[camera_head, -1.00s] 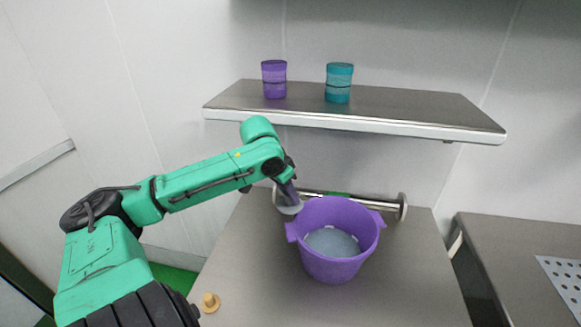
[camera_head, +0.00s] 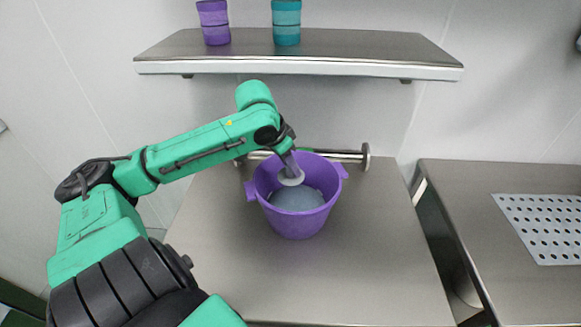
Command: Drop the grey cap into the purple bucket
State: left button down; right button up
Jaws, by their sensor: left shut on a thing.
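The purple bucket (camera_head: 297,222) stands upright on the steel table, its open top facing up and a grey-blue surface showing inside. My left gripper (camera_head: 290,172) comes in from the left and points down over the bucket's opening, near its back-left rim. It is shut on the grey cap (camera_head: 291,181), a pale round disc at the fingertips. The cap is over the bucket's opening; I cannot tell how far it is above the inside. My right gripper does not show.
A steel shelf (camera_head: 300,66) above the table holds a purple cup (camera_head: 213,24) and a teal cup (camera_head: 286,24). A metal rail (camera_head: 340,155) runs behind the bucket. A perforated plate (camera_head: 545,228) lies on the right counter (camera_head: 460,185). The table (camera_head: 350,285) is clear in front.

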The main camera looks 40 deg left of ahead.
pick_arm(q)
jog(key=shift+s+r, duration=0.1)
jog(key=c, duration=0.6)
grip_release()
jog(key=shift+o, duration=0.2)
jog(key=v, duration=1.4)
jog(key=shift+s+r, duration=0.2)
jog(key=shift+r, duration=0.05)
